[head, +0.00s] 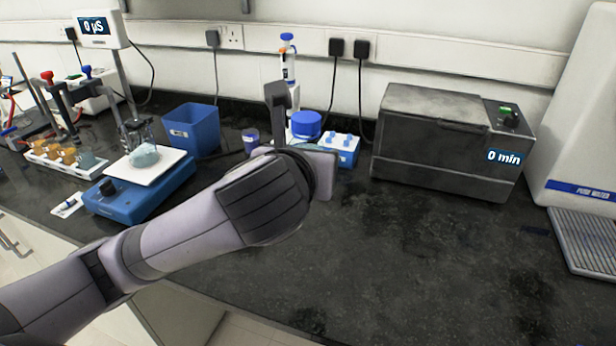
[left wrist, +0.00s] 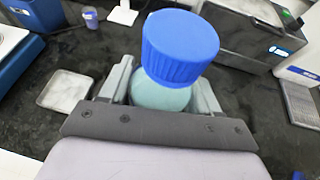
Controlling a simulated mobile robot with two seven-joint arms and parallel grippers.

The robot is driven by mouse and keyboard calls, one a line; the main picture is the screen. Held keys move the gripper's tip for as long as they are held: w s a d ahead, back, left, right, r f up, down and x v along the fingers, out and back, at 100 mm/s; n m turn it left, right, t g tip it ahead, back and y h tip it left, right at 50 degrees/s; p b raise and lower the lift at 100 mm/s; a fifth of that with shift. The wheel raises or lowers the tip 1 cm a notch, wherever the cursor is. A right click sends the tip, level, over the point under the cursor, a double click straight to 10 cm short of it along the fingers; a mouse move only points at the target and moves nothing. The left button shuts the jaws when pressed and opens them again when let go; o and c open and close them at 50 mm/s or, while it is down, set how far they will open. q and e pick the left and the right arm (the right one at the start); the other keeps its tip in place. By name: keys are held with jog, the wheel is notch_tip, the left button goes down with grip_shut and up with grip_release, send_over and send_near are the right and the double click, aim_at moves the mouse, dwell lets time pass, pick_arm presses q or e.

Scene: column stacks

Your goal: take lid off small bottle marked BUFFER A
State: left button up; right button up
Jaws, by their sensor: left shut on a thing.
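A bottle with a ribbed blue lid (left wrist: 180,48) and a pale teal body (left wrist: 160,95) stands between the fingers of my left gripper (left wrist: 163,88) in the left wrist view. The fingers are shut on the body, below the lid, and the lid is on the bottle. In the head view the blue lid (head: 306,124) shows just beyond my left gripper (head: 312,152), which hides most of the bottle. No label on the bottle is readable, so I cannot tell whether it is marked BUFFER A. My right gripper is not in view.
A blue rack (head: 345,150) and a pipette on a stand (head: 288,65) are close behind the bottle. A dark box reading 0 min (head: 430,145) stands right, a blue bin (head: 190,130) and stirrer (head: 130,198) left. A shallow pale tray (left wrist: 65,92) lies nearby. The front right bench is clear.

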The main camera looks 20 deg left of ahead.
pick_arm(q)
jog(key=shift+r, duration=0.2)
jog(key=o, duration=0.8)
jog(key=shift+c, duration=0.2)
jog(key=c, duration=1)
jog(key=shift+o, duration=0.2)
jog(key=shift+m+h, duration=0.5)
jog(key=shift+h, duration=0.1)
jog(key=s+a+f, duration=0.1)
jog(key=a+f, duration=0.1)
jog(key=f, duration=0.2)
jog(key=s+a+f, duration=0.2)
jog(key=f, duration=0.3)
jog(key=s+a+f, duration=0.2)
jog(key=a+f, duration=0.1)
jog(key=f, duration=0.2)
jog(key=shift+s+a, duration=0.1)
jog(key=shift+s+a+f, duration=0.25)
jog(key=shift+s+f, duration=0.25)
